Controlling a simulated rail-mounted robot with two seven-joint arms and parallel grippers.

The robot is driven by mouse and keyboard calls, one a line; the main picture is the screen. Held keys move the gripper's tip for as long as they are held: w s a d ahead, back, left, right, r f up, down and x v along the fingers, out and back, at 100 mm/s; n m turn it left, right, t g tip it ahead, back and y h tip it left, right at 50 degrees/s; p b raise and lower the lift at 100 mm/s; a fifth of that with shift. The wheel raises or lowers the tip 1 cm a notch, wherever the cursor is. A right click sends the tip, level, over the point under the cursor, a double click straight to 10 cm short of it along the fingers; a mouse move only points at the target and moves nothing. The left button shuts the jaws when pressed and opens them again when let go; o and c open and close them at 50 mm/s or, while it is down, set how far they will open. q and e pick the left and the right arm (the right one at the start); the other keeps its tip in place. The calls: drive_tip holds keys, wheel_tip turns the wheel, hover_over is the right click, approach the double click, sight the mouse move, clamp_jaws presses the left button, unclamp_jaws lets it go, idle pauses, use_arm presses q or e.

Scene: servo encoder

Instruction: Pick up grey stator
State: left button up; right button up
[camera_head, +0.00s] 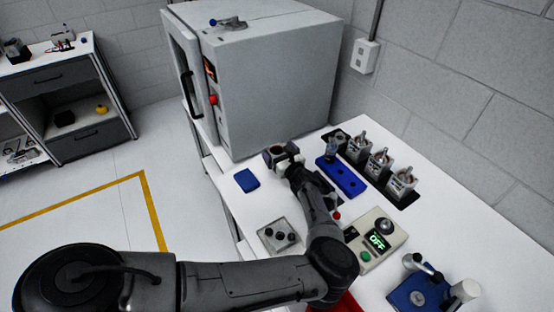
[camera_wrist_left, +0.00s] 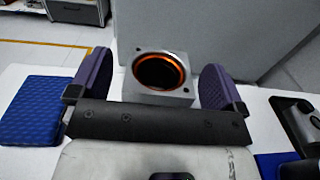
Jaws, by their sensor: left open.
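The grey stator (camera_wrist_left: 129,88) is a square metal block with a round dark bore and an orange-copper ring inside. It stands on the white bench in front of the large grey cabinet, and in the head view it shows small (camera_head: 278,149). My left gripper (camera_head: 281,153) reaches it from the front. In the left wrist view, its purple-padded fingers (camera_wrist_left: 156,70) are open, one on each side of the stator. A narrow gap shows on both sides. The stator's lower front is hidden behind the gripper body. My right gripper is in neither view.
A blue pad (camera_head: 247,180) lies left of the gripper. A blue block with holes (camera_head: 341,177) and a dark rack of grey units (camera_head: 379,162) are to the right. A control box reading OFF (camera_head: 376,240) and a grey plate with dark knobs (camera_head: 279,235) are nearer. The grey cabinet (camera_head: 275,85) stands behind.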

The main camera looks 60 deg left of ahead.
use_arm(q)
drive_tip(key=shift+a, duration=0.75)
drive_tip(key=c, duration=1.4)
